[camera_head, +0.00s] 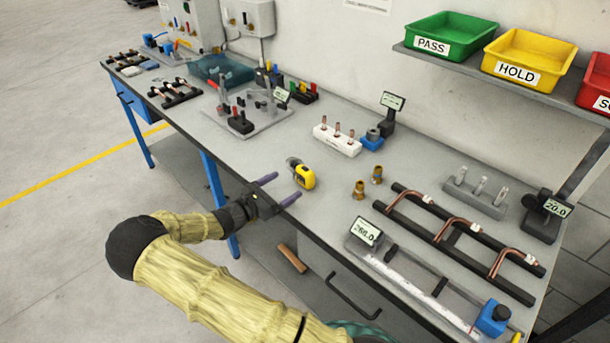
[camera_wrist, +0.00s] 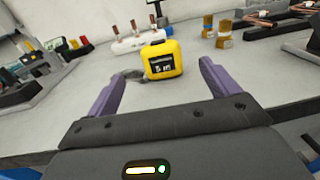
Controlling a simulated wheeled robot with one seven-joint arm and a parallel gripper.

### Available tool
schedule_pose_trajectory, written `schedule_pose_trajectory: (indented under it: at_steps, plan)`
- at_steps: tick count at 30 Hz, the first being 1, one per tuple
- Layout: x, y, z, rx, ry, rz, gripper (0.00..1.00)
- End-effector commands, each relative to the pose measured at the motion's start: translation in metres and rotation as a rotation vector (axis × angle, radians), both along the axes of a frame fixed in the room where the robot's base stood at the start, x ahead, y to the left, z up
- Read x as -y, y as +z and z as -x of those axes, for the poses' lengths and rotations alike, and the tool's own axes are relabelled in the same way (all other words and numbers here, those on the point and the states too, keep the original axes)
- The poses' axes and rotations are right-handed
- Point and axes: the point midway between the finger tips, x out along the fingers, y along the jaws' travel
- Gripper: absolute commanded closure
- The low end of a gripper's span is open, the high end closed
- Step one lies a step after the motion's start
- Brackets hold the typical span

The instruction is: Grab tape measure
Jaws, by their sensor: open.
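The yellow and black tape measure (camera_head: 303,176) stands on the grey workbench (camera_head: 240,160) near its front edge. In the wrist view the tape measure (camera_wrist: 162,59) shows its yellow face with a black label, ahead of and between the two purple fingers. My gripper (camera_head: 280,189) is open and empty, at the bench's front edge and just short of the tape measure. In the wrist view my gripper (camera_wrist: 161,78) has its fingers spread wider than the tape measure. A grey metal piece (camera_wrist: 133,74) lies beside the tape measure's left side.
Two brass fittings (camera_head: 359,190) stand right of the tape measure. A white block with copper pins (camera_head: 337,140) is behind it. A black rack with bent copper tubes (camera_head: 450,230) and a measuring rail with display (camera_head: 366,231) lie to the right.

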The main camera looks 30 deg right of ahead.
Motion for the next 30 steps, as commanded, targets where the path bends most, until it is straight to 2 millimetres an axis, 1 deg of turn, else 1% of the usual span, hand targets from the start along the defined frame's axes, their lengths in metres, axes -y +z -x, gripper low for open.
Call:
schedule_pose_trajectory:
  at_steps: [1, 3, 6, 9, 12, 22, 26, 30]
  plan:
    - [0.010, 0.002, -0.002, 0.000, -0.003, 0.002, 0.13]
    - [0.023, 0.002, -0.006, -0.001, -0.004, 0.001, 0.13]
    - [0.039, 0.002, -0.010, -0.001, -0.003, 0.001, 0.13]
    - [0.050, 0.001, -0.014, 0.000, -0.002, 0.000, 0.13]
    - [0.054, 0.001, -0.015, -0.001, 0.000, 0.000, 0.13]
    - [0.056, 0.001, -0.016, 0.000, -0.001, 0.000, 0.13]
    - [0.070, 0.003, -0.019, 0.000, -0.004, 0.000, 0.13]
    - [0.091, 0.003, -0.025, 0.000, -0.003, 0.001, 0.13]
